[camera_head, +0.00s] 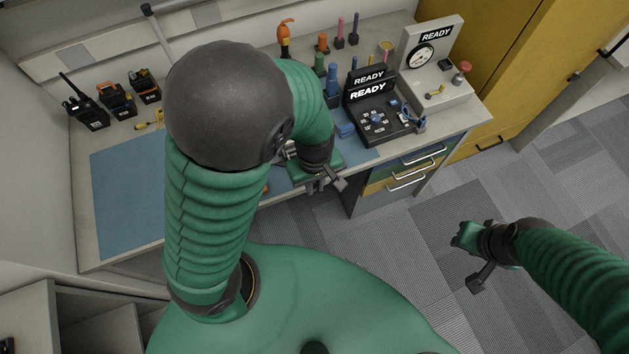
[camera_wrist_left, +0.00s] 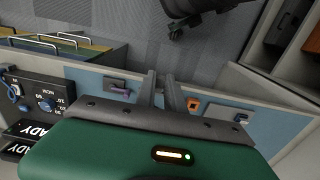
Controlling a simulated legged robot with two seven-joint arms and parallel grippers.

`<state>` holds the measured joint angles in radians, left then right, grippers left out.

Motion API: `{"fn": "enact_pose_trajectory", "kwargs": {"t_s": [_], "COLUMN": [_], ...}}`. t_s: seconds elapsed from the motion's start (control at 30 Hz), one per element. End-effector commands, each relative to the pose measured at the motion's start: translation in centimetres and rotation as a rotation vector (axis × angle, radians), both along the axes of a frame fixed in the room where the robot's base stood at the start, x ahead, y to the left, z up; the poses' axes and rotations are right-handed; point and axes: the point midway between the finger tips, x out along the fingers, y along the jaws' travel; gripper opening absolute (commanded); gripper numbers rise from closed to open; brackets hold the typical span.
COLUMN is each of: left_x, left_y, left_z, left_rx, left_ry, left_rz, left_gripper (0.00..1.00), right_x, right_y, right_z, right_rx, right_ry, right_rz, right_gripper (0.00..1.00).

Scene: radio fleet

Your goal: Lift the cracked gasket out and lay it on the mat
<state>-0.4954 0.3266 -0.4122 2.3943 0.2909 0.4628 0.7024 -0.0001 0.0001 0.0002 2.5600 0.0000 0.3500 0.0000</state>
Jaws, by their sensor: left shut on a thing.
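The blue mat (camera_head: 125,205) covers much of the bench top; it also shows in the left wrist view (camera_wrist_left: 275,126). My left gripper (camera_head: 326,183) is over the bench's front edge, near the right part of the mat. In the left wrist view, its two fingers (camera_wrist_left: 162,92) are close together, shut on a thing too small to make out. I cannot pick out the cracked gasket in either view. My right gripper (camera_head: 468,245) is over the carpet, away from the bench, and its finger gap is unclear.
A black READY unit (camera_head: 376,120) and a grey gauge stand (camera_head: 433,60) are at the bench's right. Several radios (camera_head: 117,99) stand at the back left. In the left wrist view, an orange piece (camera_wrist_left: 194,104) and a grey block with a purple part (camera_wrist_left: 121,90) flank the fingers.

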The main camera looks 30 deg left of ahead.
Motion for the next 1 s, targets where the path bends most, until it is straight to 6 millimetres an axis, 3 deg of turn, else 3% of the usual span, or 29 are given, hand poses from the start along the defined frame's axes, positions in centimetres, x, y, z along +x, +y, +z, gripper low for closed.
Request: {"fn": "enact_pose_trajectory", "kwargs": {"t_s": [0.6, 0.9, 1.0], "left_x": [0.0, 0.1, 1.1], "left_y": [0.0, 0.0, 0.3], "left_z": [4.0, 3.8, 3.5], "left_rx": [0.0, 0.0, -0.001], "left_ry": [0.0, 0.0, -0.001], "left_rz": [0.0, -0.006, -0.089], "left_gripper": [0.0, 0.0, 0.0], "right_x": [0.0, 0.0, 0.0], "right_y": [0.0, 0.0, 0.0], "right_z": [4.6, 4.3, 3.7], "right_rx": [0.0, 0.0, 0.0], "right_ry": [0.0, 0.0, 0.0], "right_rz": [0.0, 0.0, 0.0], "right_gripper": [0.3, 0.3, 0.3]}}
